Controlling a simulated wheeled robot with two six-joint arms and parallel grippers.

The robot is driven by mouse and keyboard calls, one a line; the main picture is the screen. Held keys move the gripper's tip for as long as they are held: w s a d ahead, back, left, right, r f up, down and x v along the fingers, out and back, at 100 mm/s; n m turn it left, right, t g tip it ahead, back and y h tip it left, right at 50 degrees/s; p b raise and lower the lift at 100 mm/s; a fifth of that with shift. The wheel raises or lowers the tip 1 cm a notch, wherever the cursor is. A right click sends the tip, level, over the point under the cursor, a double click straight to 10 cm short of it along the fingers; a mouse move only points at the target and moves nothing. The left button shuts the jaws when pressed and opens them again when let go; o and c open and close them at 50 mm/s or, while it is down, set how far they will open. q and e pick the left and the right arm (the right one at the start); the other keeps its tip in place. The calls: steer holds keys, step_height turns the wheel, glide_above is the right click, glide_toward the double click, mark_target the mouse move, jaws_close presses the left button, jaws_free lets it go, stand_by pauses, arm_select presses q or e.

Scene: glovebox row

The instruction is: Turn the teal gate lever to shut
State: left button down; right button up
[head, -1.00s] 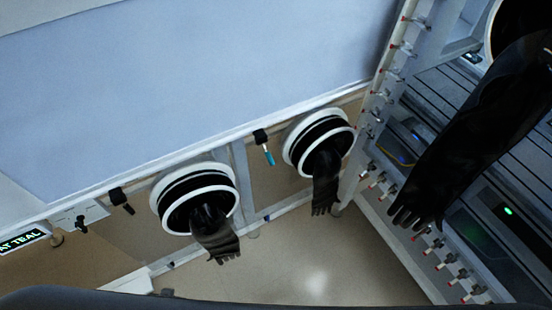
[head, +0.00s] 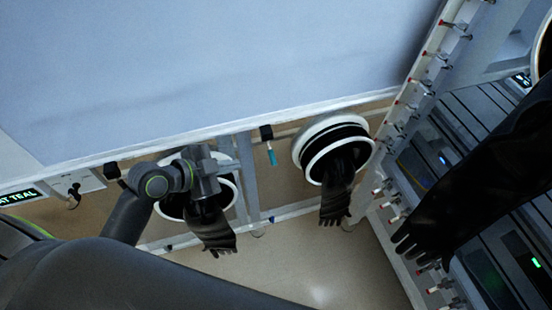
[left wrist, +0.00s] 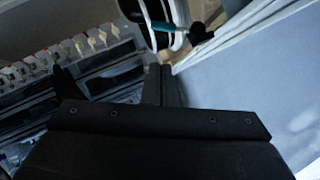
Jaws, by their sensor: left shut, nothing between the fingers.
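The teal gate lever (head: 271,155) hangs nearly straight down from a black pivot (head: 266,133) on the white rail below the large pale panel. In the left wrist view the teal lever (left wrist: 177,27) shows beyond the fingers, with its black pivot (left wrist: 200,33) to its right. My left arm comes in from the left, and its wrist lies in front of the left glove port. My left gripper (left wrist: 160,84) is shut and empty, apart from the lever, which is to its right in the head view. My right gripper is not in view.
Two round white glove ports with hanging black gloves flank the lever: the left port (head: 232,190) and the right port (head: 316,170). A long black glove (head: 470,170) hangs at the right before racks with red-tipped valves. A lit sign (head: 18,197) ending "AT TEAL" is at far left.

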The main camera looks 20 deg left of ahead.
arm_select(q)
steer(key=d+r+m, duration=0.1)
steer(key=r, duration=0.1)
steer(key=p, duration=0.2)
glide_toward(271, 152)
steer(key=w+d+f, duration=0.3)
steer(key=d+f, duration=0.1)
steer(key=shift+d+h, duration=0.25)
steer(key=shift+h, duration=0.15)
steer(key=shift+w, duration=0.15)
